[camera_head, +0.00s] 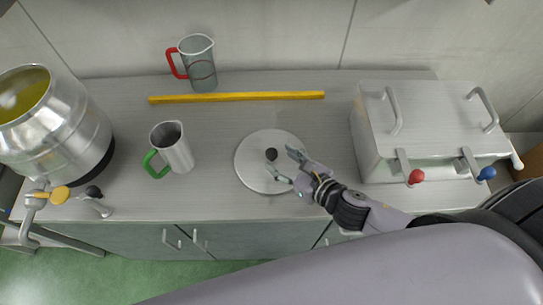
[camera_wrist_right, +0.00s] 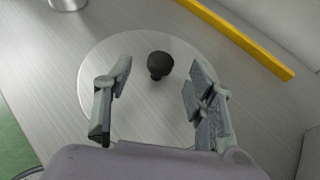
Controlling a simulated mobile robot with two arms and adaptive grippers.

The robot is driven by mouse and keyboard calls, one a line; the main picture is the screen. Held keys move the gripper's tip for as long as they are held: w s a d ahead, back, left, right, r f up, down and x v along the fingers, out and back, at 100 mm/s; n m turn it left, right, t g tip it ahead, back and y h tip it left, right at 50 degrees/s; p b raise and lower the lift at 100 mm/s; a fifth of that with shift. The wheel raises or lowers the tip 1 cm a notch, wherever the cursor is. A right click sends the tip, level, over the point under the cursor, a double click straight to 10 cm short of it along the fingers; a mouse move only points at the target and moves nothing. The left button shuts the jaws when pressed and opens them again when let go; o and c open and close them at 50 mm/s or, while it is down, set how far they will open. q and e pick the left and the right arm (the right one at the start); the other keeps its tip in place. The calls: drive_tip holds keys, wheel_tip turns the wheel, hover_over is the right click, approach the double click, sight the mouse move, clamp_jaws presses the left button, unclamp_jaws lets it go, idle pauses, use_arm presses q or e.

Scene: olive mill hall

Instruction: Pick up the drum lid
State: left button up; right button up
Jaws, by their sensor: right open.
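The drum lid (camera_head: 256,173) is a round, flat metal disc with a black knob (camera_head: 271,154) at its middle. It lies on the counter in the head view, and the right wrist view shows the lid (camera_wrist_right: 105,65) and its knob (camera_wrist_right: 159,64) too. My right gripper (camera_head: 284,166) comes in from the right over the lid's right part, close to the knob. In the right wrist view my right gripper (camera_wrist_right: 158,95) is open, with the knob ahead of and between its fingers, nothing held. My left gripper is not in view.
A steel drum (camera_head: 75,130) with yellow-green contents stands far left. A green-handled metal jug (camera_head: 177,150), a red-handled clear jug (camera_head: 203,75) and a yellow bar (camera_head: 240,96) are on the counter (camera_head: 120,205). A metal box with levers (camera_head: 425,120) stands right.

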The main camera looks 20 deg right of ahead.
sight(273, 154)
drive_tip(key=shift+w+a+f, duration=0.1)
drive_tip(key=shift+w+a, duration=0.1)
drive_tip(key=shift+w, duration=0.25)
drive_tip(key=p+x, duration=0.1)
drive_tip(key=x, duration=0.3)
drive_tip(key=shift+w+f+p, duration=0.1)
drive_tip(key=shift+p, duration=0.25)
drive_tip(key=shift+w, duration=0.15)
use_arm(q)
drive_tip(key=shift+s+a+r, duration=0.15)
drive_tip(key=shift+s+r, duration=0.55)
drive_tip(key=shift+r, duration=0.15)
use_arm(e)
drive_tip(key=shift+f, duration=0.1)
drive_tip(key=shift+c, duration=0.5)
clamp_jaws()
